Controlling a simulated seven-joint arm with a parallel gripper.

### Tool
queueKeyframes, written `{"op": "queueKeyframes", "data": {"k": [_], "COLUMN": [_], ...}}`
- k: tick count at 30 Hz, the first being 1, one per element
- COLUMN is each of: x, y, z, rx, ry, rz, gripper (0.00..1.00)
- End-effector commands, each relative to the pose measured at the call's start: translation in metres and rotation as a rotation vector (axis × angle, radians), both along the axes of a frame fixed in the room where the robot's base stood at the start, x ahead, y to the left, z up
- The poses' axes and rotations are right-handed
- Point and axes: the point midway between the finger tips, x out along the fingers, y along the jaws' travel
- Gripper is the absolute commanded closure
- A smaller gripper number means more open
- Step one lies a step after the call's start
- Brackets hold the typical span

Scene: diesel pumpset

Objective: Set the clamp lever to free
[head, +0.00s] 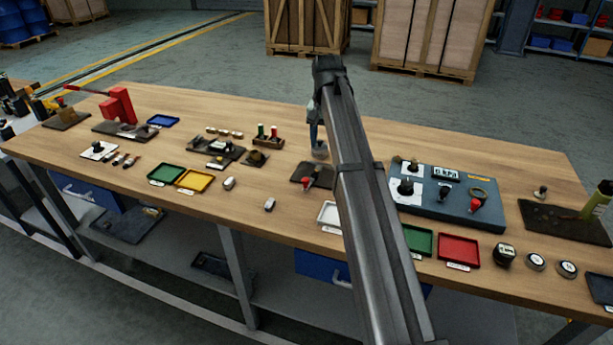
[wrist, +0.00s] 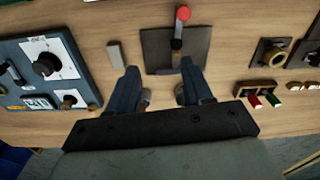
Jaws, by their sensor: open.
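A lever with a red knob stands on a dark square plate (head: 318,170) in the middle of the bench; I take it for the clamp lever (head: 307,183). In the wrist view the lever (wrist: 180,22) runs from a grey pivot on the plate (wrist: 155,45) up past the plate's edge, its red knob at the top. My gripper (head: 319,150) is just beyond the plate in the head view. In the wrist view my gripper (wrist: 162,82) has its two blue fingers apart, with nothing between them. The fingers are apart from the lever. I see no readable position marks.
A blue control panel (head: 450,212) with knobs stands right of the plate; my arm hides some bench between. A small grey block (wrist: 116,54) lies near the plate. A holder with red and green pieces (head: 267,142) stands to the left. Trays (head: 458,252) line the front edge.

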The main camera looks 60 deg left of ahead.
Motion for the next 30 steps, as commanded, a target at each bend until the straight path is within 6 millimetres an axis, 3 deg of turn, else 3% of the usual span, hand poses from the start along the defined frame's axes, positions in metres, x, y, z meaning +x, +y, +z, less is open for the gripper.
{"op": "queueKeyframes", "data": {"k": [1,5,14,20,30], "x": [-0.021,-0.059,-0.057,-0.056,-0.056], "y": [0.005,0.011,0.004,0.003,0.003], "z": [0.006,0.023,0.019,-0.007,-0.066], "rx": [0.005,0.009,-0.026,-0.027,-0.027], "ry": [-0.002,-0.003,0.006,0.007,0.007], "rz": [0.023,0.087,0.210,0.210,0.209], "gripper": [0.50,0.50,0.50,0.50,0.50]}}
